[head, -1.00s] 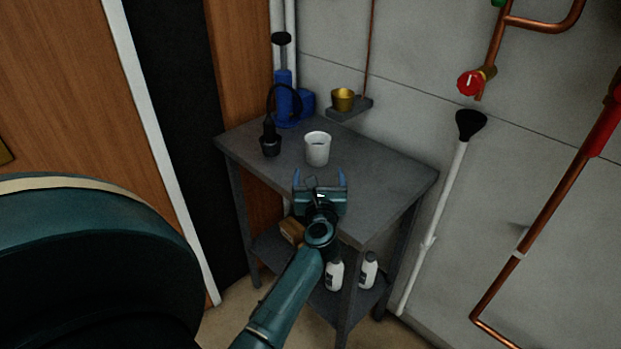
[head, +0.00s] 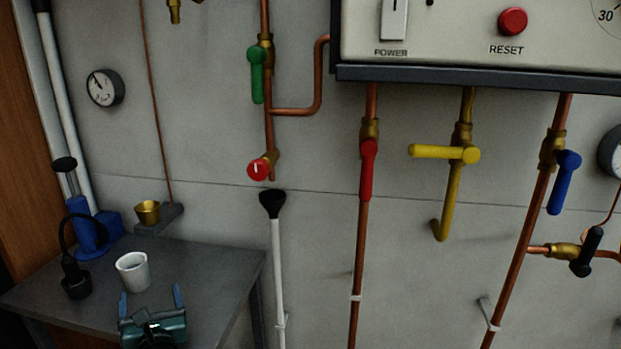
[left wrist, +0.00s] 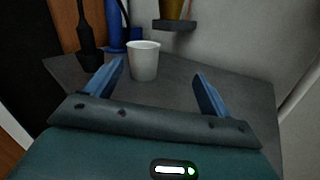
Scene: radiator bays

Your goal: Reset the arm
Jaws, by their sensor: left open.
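My left gripper (head: 150,301) is open and empty above the grey table, its blue fingers spread apart. In the left wrist view, the left gripper (left wrist: 160,85) points toward a white cup (left wrist: 144,61), with the cup beyond the fingertips and not between them. The white cup (head: 133,271) stands upright on the table in the head view. My right gripper is in no view.
The grey table (head: 215,275) also holds a black corded tool (head: 75,280) and a blue pump (head: 85,228). A brass cup (head: 148,212) sits on a small wall shelf. Copper pipes with coloured valves and a panel (head: 450,40) cover the wall to the right.

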